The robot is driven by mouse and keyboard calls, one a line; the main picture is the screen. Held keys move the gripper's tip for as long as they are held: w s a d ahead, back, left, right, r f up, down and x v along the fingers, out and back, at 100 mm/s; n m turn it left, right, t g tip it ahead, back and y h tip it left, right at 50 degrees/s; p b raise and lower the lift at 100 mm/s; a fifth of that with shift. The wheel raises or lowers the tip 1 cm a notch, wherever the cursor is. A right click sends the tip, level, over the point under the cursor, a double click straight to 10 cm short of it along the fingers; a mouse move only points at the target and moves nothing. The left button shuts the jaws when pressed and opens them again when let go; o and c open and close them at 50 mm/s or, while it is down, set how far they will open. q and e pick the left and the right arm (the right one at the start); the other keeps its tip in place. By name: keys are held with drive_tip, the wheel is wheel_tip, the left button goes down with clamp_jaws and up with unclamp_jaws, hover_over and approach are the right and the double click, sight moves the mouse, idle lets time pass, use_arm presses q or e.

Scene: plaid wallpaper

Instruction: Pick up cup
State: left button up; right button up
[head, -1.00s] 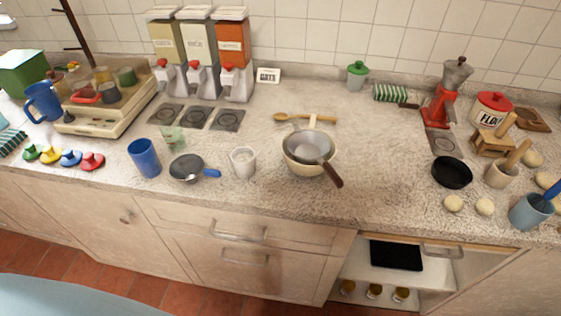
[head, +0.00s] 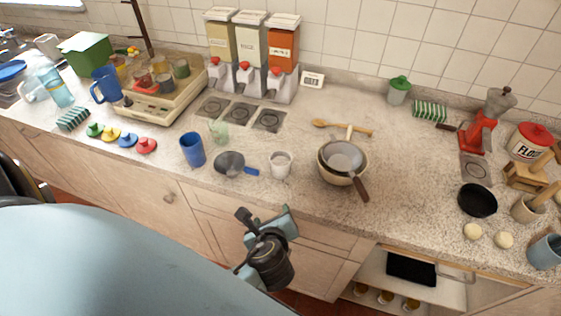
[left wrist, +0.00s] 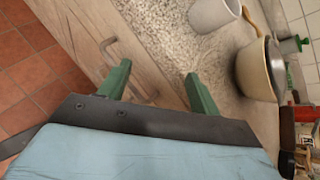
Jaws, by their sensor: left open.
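A white cup (head: 280,164) stands upright near the counter's front edge, left of a bowl with a pan in it. In the left wrist view the white cup (left wrist: 212,14) is at the top, beyond the fingertips. A blue cup (head: 192,149) and a pale green translucent cup (head: 218,130) stand farther left. My left gripper (head: 264,222) is in front of the counter, below the white cup and apart from it. In the left wrist view its green fingers (left wrist: 158,78) are spread with nothing between them. My right gripper is not in view.
The bowl with the pan (head: 341,163) is right of the white cup, its handle toward the front. A small dark pan (head: 230,164) with a blue handle lies left of it. Dispensers (head: 250,50) stand behind. The drawer fronts (head: 330,240) are below the counter.

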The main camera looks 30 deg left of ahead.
sight(280, 173)
use_arm(q)
wheel_tip(280, 173, up, 5)
drive_tip(key=w+d+m+t+y, duration=0.1)
drive_tip(key=w+m+t, duration=0.15)
drive_tip(key=m, duration=0.35)
drive_tip(key=x, duration=0.7)
drive_tip(key=shift+w+a+r, duration=0.1)
drive_tip(key=shift+w+a, duration=0.1)
drive_tip(key=shift+w, duration=0.2)
drive_tip(key=x, duration=0.5)
drive_tip(key=shift+w+a+r+b, duration=0.1)
drive_tip(key=shift+w+a+b, duration=0.1)
drive_tip(key=shift+a+b, duration=0.15)
drive_tip(key=c, duration=0.8)
drive_tip(key=shift+r, duration=0.15)
